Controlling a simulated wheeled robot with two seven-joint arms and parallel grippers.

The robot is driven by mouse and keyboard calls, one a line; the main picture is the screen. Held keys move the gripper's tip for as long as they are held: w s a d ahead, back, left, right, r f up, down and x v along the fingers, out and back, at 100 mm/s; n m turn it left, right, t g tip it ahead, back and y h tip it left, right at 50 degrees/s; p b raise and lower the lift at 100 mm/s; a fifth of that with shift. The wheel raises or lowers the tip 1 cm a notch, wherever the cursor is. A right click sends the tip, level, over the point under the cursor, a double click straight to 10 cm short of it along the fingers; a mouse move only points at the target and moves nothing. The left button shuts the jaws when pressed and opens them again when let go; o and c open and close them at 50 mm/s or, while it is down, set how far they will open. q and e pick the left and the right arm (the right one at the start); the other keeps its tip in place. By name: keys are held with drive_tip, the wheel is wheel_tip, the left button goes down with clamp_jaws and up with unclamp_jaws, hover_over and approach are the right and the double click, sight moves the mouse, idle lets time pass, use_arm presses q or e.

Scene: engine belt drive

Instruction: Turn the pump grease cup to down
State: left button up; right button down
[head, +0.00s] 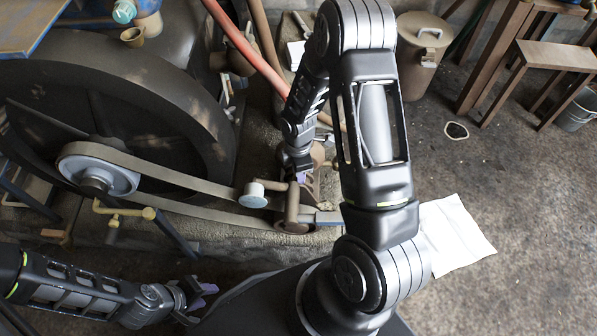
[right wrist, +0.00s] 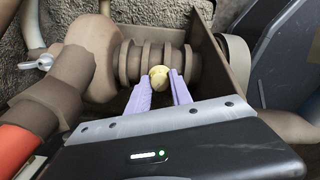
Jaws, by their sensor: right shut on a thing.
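The pump (right wrist: 95,60) shows as a brown rounded body with a ribbed neck in the right wrist view. A small yellow, rounded piece, which looks like the grease cup (right wrist: 158,73), sits in front of the ribs. My right gripper (right wrist: 160,88) has its lavender fingertips closed on either side of this yellow piece. In the head view my right gripper (head: 302,174) is at the pump, and the cup is hidden there. My left gripper (head: 205,294) is low at the left, away from the pump; its jaw gap is too small to read.
A large dark flywheel (head: 190,95) and a belt (head: 190,181) on a grey pulley (head: 97,170) stand left of the pump. A red bar (head: 245,45) slopes down behind.

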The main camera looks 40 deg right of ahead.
drive_tip(key=m, duration=0.4)
drive_tip(key=shift+m, duration=0.3)
drive_tip(key=m, duration=0.3)
drive_tip(key=shift+m, duration=0.4)
drive_tip(key=m, duration=0.8)
drive_tip(key=shift+p, duration=0.4)
drive_tip(key=m, duration=0.3)
drive_tip(key=shift+m+p, duration=0.4)
drive_tip(key=m+p, duration=0.1)
drive_tip(key=m, duration=0.2)
drive_tip(key=shift+m, duration=0.3)
drive_tip(key=m+p, duration=0.1)
drive_tip(key=m, duration=0.2)
drive_tip(key=shift+m, duration=0.3)
drive_tip(key=shift+m+p, duration=0.55)
drive_tip(key=shift+m, duration=1.15)
